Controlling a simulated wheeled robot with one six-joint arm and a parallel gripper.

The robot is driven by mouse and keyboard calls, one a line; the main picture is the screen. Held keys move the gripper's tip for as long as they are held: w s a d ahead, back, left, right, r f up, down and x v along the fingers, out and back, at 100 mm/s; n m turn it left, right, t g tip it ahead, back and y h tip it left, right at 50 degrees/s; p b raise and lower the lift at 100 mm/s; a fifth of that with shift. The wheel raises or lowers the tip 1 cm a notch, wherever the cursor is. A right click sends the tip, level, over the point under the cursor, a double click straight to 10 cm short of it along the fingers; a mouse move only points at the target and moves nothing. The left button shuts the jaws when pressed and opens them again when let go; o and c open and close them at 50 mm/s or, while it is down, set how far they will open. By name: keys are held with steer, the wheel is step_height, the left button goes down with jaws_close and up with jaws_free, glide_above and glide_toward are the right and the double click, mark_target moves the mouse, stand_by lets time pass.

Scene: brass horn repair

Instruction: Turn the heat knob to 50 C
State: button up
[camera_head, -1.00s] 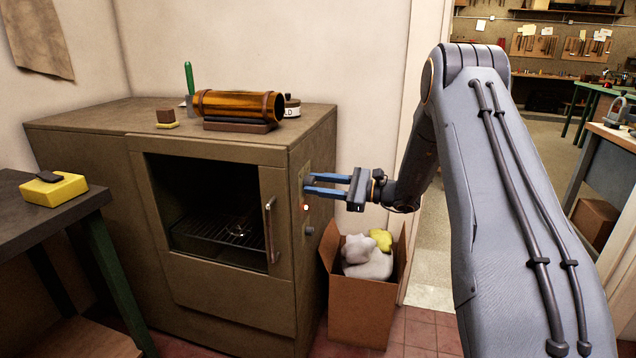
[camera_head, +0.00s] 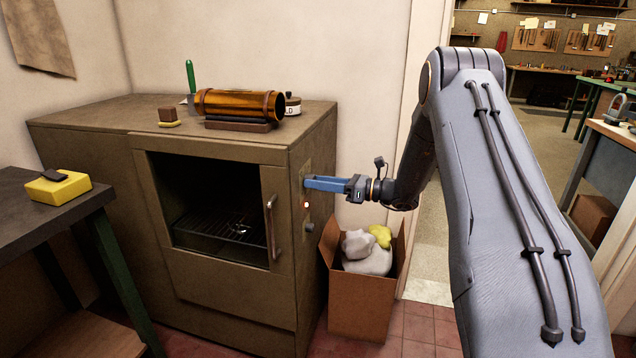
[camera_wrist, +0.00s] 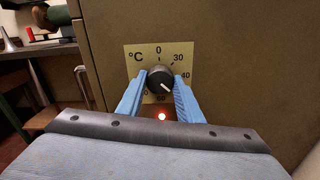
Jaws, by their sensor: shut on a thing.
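The heat knob (camera_wrist: 160,78) is black and round, with a white pointer line, on a pale °C dial plate (camera_wrist: 134,68) on the oven's side. My gripper (camera_wrist: 161,84) is shut on it, one blue finger on each side. The pointer aims down and to the right, between the 40 at the right and the 60 at the bottom. The right finger covers the scale there, so no 50 mark shows. In the head view, my gripper (camera_head: 307,183) reaches the oven's right side from the right, and the fingers hide the knob.
The oven (camera_head: 220,310) has a window front with a handle (camera_head: 271,228). A red light (camera_wrist: 162,117) glows below the knob. A dark round fitting (camera_head: 310,228) sits lower on that side. A cardboard box (camera_head: 363,305) of cloths stands on the floor below my gripper.

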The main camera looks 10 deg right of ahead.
stand_by(0.3)
steer(key=o, duration=1)
steer(key=shift+o, duration=0.2)
steer(key=shift+d, duration=0.1)
steer(key=v, duration=0.7)
steer(key=shift+s+d+b, duration=0.25)
steer(key=shift+b, duration=0.2)
